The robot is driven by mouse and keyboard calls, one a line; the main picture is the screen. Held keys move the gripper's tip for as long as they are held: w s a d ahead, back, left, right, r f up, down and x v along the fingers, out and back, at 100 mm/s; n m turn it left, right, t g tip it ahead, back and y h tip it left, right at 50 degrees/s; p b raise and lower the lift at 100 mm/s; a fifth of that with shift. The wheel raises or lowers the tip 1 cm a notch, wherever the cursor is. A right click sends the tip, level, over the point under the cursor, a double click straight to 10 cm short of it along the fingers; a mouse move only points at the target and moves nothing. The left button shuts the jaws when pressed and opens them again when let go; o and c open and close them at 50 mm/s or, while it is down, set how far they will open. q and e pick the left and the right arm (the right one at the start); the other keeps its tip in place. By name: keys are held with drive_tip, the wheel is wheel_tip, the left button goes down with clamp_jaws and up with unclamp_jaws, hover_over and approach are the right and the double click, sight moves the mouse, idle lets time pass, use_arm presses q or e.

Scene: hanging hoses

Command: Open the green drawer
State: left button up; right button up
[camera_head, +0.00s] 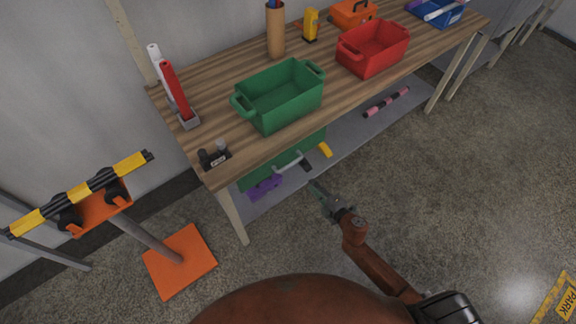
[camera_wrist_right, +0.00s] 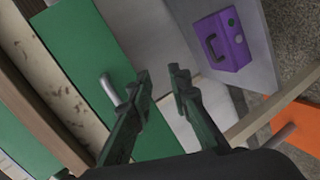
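The green drawer (camera_head: 312,146) hangs under the front edge of the workbench, its front facing me, with a pale metal handle (camera_head: 289,161). It looks shut, lying under the tabletop edge. In the right wrist view the green drawer front (camera_wrist_right: 85,38) fills the left and middle, and its handle (camera_wrist_right: 110,89) is just left of the fingers. My right gripper (camera_head: 316,190) is in front of and below the handle, apart from it in the head view. In the right wrist view its two dark fingers (camera_wrist_right: 160,78) are parted, with nothing between them. My left gripper is not in view.
The wooden workbench (camera_head: 222,84) holds a green bin (camera_head: 280,97), a red bin (camera_head: 372,47) and a small dark item (camera_head: 213,158). A purple box (camera_wrist_right: 222,42) sits on the lower shelf (camera_head: 345,133). An orange-based stand (camera_head: 180,262) is at left.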

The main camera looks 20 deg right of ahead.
sight(289, 165)
drive_tip(key=w+a+r+n+t+y+b, duration=0.1)
drive_tip(key=w+a+r+n+y, duration=0.15)
drive_tip(key=a+r, duration=0.4)
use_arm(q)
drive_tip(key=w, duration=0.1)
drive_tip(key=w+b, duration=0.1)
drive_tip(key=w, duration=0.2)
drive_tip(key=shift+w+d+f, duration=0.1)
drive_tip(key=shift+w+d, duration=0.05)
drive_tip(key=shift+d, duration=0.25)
use_arm(e)
drive_tip(key=shift+n+h, duration=0.25)
drive_tip(key=shift+n, duration=0.2)
drive_tip(key=w, duration=0.4)
drive_tip(key=w+a, duration=0.1)
drive_tip(key=w, duration=0.1)
drive_tip(key=shift+w+a, duration=0.1)
drive_tip(key=shift+w, duration=0.25)
drive_tip(key=shift+c, duration=0.3)
clamp_jaws()
